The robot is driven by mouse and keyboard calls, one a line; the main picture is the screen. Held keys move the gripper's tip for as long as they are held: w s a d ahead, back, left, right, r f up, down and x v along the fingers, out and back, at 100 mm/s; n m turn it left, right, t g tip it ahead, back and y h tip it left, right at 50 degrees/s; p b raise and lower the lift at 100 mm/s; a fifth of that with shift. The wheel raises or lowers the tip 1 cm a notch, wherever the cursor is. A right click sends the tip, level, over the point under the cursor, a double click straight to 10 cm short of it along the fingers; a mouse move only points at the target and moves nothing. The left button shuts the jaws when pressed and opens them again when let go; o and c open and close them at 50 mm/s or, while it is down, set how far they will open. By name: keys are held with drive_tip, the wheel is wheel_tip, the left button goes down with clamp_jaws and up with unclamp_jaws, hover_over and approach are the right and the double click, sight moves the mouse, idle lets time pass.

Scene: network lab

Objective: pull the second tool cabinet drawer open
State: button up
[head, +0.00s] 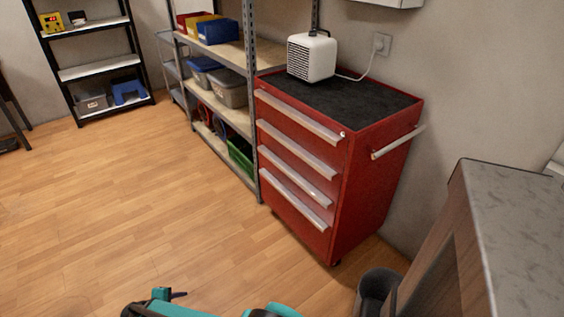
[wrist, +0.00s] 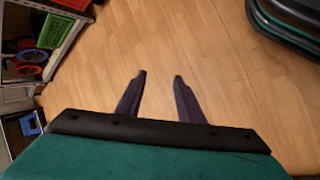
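The red tool cabinet (head: 365,185) stands against the wall, right of centre in the head view. Its front has several drawers with long pale handles, all looking shut. The second drawer from the top (head: 291,150) has its handle along its upper edge. A white side handle (head: 397,142) is on the cabinet's right side. In the wrist view my gripper (wrist: 160,80) is open, with two dark fingers apart and nothing between them, above the wood floor. The cabinet is not clearly visible in the wrist view. In the head view, teal parts of my arm show at the bottom edge.
A white heater-like box (head: 311,57) stands on the cabinet's dark top. A metal shelf with bins (head: 229,92) adjoins its left side. A grey bin (head: 377,290) and a grey-topped bench (head: 515,225) stand at the right. The floor (head: 130,210) before the drawers is clear.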

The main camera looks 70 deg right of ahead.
drive_tip(key=w+d+r+t+h+b, duration=0.1)
drive_tip(key=w+d+r+h+b, duration=0.3)
drive_tip(key=d, duration=0.6)
drive_tip(key=w+d+r+t+h+b, duration=0.1)
drive_tip(key=d+r+b, duration=0.2)
drive_tip(key=d+r, duration=0.5)
drive_tip(key=w+d+r+t+h+b, duration=0.1)
drive_tip(key=w+d+r+h+b, duration=0.2)
drive_tip(key=d, duration=0.8)
drive_tip(key=s+d+r+m+g+b, duration=0.1)
drive_tip(key=s+d+r+b, duration=0.3)
drive_tip(key=d+r, duration=0.3)
drive_tip(key=m+g+h+b, duration=0.3)
drive_tip(key=m+g+b, duration=0.2)
drive_tip(key=b, duration=0.3)
approach(288, 147)
drive_tip(key=w+a, duration=0.1)
drive_tip(key=a, duration=0.5)
drive_tip(key=shift+d+r, duration=0.1)
drive_tip(key=shift+d, duration=0.15)
drive_tip(key=shift+d, duration=0.1)
drive_tip(key=shift+s+d+b, duration=0.3)
drive_tip(key=shift+s+d, duration=0.1)
drive_tip(key=shift+d, duration=1.85)
drive_tip(key=shift+s+d+b, duration=0.3)
drive_tip(key=shift+s+d, duration=0.1)
drive_tip(key=shift+d, duration=1.8)
drive_tip(key=shift+s+d+b, duration=0.3)
drive_tip(key=shift+s+d, duration=0.05)
drive_tip(key=shift+d, duration=1.9)
